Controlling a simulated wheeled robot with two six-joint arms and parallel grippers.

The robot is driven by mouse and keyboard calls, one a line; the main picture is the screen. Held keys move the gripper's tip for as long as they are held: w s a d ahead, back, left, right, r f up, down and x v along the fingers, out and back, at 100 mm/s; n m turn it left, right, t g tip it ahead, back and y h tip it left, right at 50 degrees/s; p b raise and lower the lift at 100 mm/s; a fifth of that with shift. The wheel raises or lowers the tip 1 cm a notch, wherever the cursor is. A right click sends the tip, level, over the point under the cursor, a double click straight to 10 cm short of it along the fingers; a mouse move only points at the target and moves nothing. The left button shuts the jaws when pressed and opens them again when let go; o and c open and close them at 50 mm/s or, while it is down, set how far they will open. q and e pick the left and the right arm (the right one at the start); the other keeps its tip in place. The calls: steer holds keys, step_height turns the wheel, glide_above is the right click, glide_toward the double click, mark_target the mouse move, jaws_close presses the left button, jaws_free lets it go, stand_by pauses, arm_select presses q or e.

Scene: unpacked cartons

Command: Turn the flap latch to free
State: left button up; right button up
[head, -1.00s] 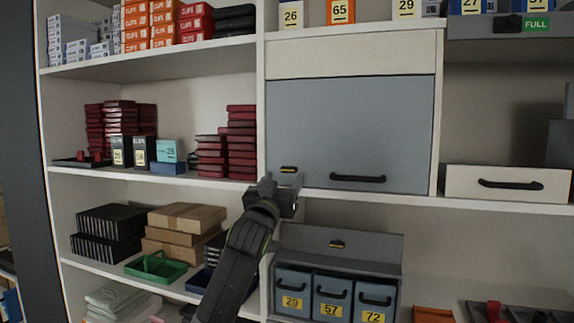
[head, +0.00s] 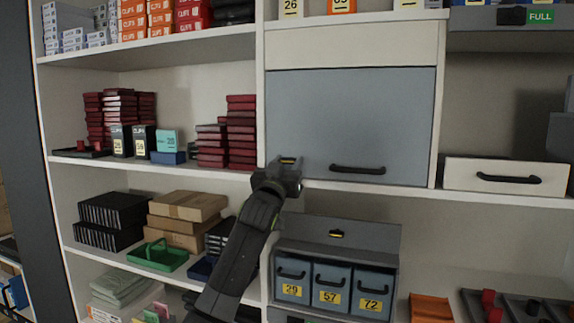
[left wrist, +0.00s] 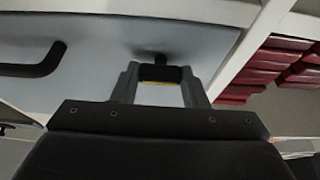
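The flap latch (head: 288,161) is a small dark piece with a yellow strip, at the lower left of a closed grey-blue flap (head: 350,115). It lies about level. My left gripper (head: 287,168) is at the latch with one finger on each side. In the left wrist view, the latch (left wrist: 160,73) fills the gap between the fingertips of my left gripper (left wrist: 160,78), which look shut on its two ends. A round dark knob shows just behind it. My right gripper is not in view.
A black bar handle (head: 357,170) sits on the flap right of the latch. Dark red boxes (head: 241,135) stand on the shelf to the left. Below is an open grey unit with numbered bins (head: 331,290). A white drawer (head: 505,176) is at the right.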

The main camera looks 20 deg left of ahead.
arm_select(q)
steer(key=shift+c, duration=1.4)
steer(key=shift+f+n+b, duration=0.1)
steer(key=shift+n+b, duration=0.2)
steer(key=shift+b, duration=0.3)
steer(key=n+y+b, duration=0.2)
steer(key=n+b, duration=0.1)
steer(key=b, duration=0.1)
steer(key=n+y+b, duration=0.2)
steer(key=n+b, duration=0.2)
steer(key=shift+d+f+n+g, duration=0.15)
steer(key=shift+n+g, duration=0.15)
steer(key=n, duration=0.1)
steer(key=n+g+y+b, duration=0.1)
steer(key=n, duration=0.1)
steer(key=n+y+b, duration=0.1)
steer(key=shift+r+n+g, duration=0.25)
steer(key=shift+n+g, duration=0.05)
steer(key=shift+n, duration=0.1)
steer(key=n+g+y, duration=0.1)
steer(key=n, duration=0.2)
steer(key=shift+r+b, duration=0.15)
steer(key=shift+b, duration=0.15)
steer(key=n+g, duration=0.1)
steer(key=n, duration=0.2)
steer(key=shift+d+r, duration=0.1)
steer(key=shift+n+g+p, duration=0.5)
steer(key=shift+n+g, duration=0.2)
steer(key=shift+n, duration=1)
